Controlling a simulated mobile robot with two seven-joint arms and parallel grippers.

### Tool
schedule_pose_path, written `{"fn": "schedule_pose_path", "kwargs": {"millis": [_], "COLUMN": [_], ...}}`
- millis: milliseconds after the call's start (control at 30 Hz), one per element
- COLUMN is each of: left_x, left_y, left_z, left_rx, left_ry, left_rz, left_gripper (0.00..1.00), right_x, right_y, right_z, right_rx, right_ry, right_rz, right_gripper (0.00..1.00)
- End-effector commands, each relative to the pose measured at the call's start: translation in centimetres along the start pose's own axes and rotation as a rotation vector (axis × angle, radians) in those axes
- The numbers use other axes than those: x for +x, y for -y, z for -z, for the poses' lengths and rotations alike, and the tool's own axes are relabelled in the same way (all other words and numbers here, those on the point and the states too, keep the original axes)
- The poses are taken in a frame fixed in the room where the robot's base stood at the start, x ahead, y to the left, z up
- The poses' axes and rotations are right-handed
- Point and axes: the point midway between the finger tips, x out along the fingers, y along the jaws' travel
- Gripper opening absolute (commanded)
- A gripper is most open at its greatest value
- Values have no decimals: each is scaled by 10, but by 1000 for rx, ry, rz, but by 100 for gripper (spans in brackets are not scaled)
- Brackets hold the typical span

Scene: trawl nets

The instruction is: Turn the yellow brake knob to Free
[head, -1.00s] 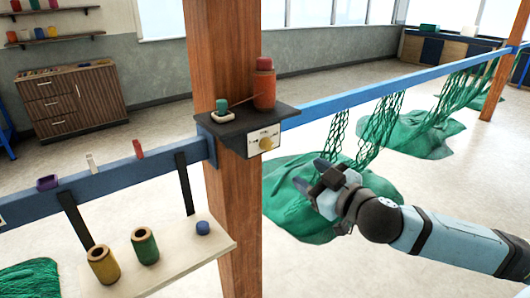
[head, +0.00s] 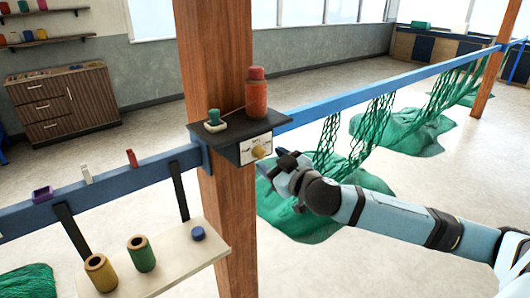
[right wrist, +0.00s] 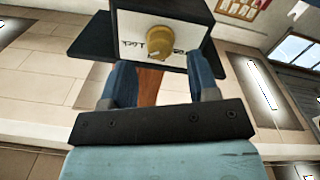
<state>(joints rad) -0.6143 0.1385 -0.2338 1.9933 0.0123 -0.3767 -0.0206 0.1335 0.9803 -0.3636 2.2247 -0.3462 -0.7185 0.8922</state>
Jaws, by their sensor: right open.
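The yellow brake knob (head: 261,151) sits on the white label plate (head: 250,148) on the front of a dark box under a small black shelf on the wooden post. In the right wrist view the knob (right wrist: 159,42) is ahead of the gripper, with lettering partly hidden around it. One word there looks like "Lock". My right gripper (head: 268,168) is open and empty, just below and in front of the knob. In the right wrist view its two blue fingers (right wrist: 158,85) stand apart, short of the knob. My left gripper is not in view.
The shelf (head: 230,130) holds a red bottle (head: 256,98) and a small green-and-white item (head: 215,122). A blue rail (head: 360,92) runs both ways from the post, with green nets (head: 370,130) hanging at right.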

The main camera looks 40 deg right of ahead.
Motion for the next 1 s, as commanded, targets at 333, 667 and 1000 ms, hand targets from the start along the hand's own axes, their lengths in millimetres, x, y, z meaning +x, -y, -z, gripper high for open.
{"fn": "schedule_pose_path", "kwargs": {"millis": [333, 667, 1000], "left_x": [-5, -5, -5], "left_y": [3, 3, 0], "left_z": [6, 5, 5], "left_rx": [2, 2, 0], "left_ry": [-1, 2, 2], "left_rz": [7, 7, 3], "left_gripper": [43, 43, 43], "right_x": [30, 31, 31], "right_y": [0, 0, 0], "right_z": [0, 0, 0], "right_rx": [-1, -1, -5], "right_ry": [0, 0, 0], "right_rz": [0, 0, 0], "right_gripper": [55, 43, 5]}}
